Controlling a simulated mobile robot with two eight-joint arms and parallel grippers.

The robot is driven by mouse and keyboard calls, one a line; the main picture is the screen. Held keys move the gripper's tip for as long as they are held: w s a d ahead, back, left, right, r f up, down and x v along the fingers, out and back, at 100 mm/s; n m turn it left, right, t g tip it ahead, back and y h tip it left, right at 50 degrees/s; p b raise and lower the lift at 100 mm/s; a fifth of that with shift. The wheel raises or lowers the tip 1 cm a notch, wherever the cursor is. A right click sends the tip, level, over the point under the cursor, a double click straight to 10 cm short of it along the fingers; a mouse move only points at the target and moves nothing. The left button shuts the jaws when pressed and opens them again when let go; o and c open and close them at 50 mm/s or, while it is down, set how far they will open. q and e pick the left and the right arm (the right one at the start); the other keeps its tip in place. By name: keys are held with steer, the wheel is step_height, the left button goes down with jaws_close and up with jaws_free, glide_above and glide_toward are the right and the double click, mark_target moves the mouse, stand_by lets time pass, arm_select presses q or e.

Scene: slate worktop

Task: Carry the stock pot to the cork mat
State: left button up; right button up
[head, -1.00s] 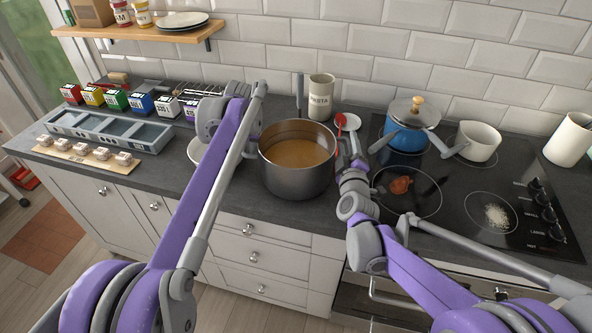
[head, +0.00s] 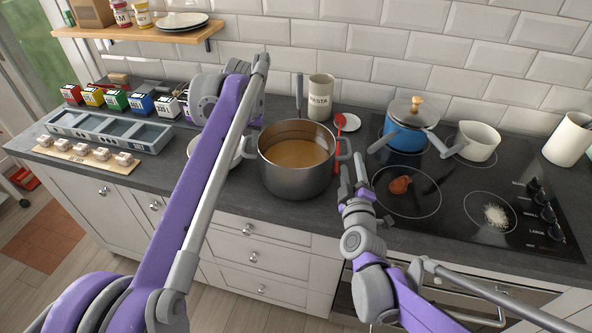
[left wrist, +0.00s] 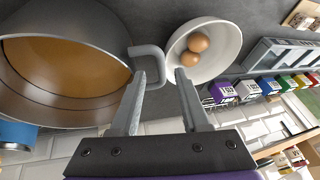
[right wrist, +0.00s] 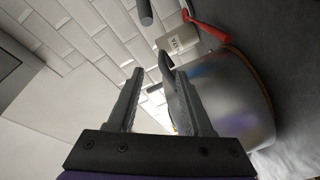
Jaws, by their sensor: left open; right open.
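The stock pot (head: 297,180) is a wide steel pot of brown liquid, upright on the worktop left of the hob. My left gripper (left wrist: 160,74) is open at the pot's left loop handle (left wrist: 150,52), whose lower end shows between its fingertips; in the head view my arm hides this gripper. My right gripper (right wrist: 160,72) is open, with the right handle (right wrist: 165,62) showing edge-on between its fingers; whether it touches is unclear. In the head view the right gripper (head: 361,176) is just right of the pot. I cannot make out a cork mat in any view.
A white bowl (left wrist: 222,62) with two brown eggs stands close left of the pot. A red spoon (head: 339,125) and a pasta jar (head: 321,98) are behind it. The hob at right holds a blue pot (head: 404,138) and a white saucepan (head: 478,142).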

steer(key=shift+s, duration=1.65)
